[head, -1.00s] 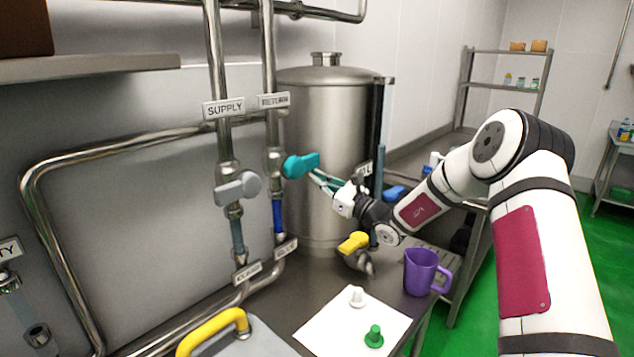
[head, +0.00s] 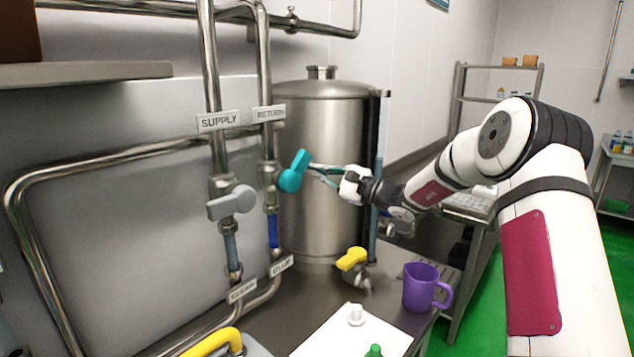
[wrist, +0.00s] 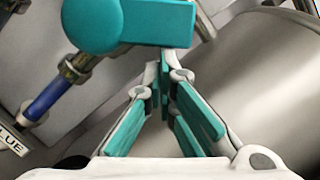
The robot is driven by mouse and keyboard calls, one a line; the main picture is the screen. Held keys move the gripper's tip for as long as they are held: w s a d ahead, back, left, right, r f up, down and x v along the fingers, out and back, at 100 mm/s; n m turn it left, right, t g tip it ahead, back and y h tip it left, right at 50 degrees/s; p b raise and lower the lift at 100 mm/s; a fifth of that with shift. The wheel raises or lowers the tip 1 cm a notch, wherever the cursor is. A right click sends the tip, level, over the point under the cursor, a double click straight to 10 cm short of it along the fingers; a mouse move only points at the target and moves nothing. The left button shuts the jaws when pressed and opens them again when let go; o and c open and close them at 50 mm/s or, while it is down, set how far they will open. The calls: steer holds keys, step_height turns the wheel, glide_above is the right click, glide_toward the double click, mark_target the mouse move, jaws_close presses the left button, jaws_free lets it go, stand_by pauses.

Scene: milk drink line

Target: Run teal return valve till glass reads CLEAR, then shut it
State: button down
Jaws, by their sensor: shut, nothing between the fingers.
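The teal return valve handle (head: 293,171) sits on the RETURN pipe and stands steeply tilted in the head view. In the wrist view the teal handle (wrist: 155,22) fills the upper left. The return sight glass (head: 273,232) below it is blue; its tag (head: 281,266) reads BLUE, and the glass also shows blue in the wrist view (wrist: 48,97). My gripper (head: 311,168) is shut and empty, its teal fingertips (wrist: 165,62) at the handle's edge. I cannot tell whether they touch it.
The grey SUPPLY valve (head: 232,203) is just left, above a pale glass with a CLEAR tag (head: 242,290). A steel tank (head: 325,130) stands behind my gripper. A yellow tap handle (head: 351,259), a purple jug (head: 424,287) and a white sheet (head: 330,338) are lower on the bench.

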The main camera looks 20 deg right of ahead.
mark_target(308, 156)
steer(key=shift+s+a+r+n+g+h+b, duration=0.1)
steer(key=shift+s+a+r+n+g+b, duration=0.2)
steer(key=shift+r+n, duration=0.8)
steer(key=shift+s+a+r+n+g+h+b, duration=0.1)
steer(key=shift+s+a+r+n+g+b, duration=0.2)
steer(key=shift+n, duration=1.4)
steer(key=shift+s+a+r+n+g+h+b, duration=0.15)
steer(key=shift+a+r+n+g, duration=0.25)
steer(key=shift+r+n, duration=0.7)
steer(key=shift+w+f+n, duration=0.1)
steer(key=shift+f+n, duration=0.15)
steer(key=shift+n, duration=0.05)
steer(key=shift+d, duration=0.1)
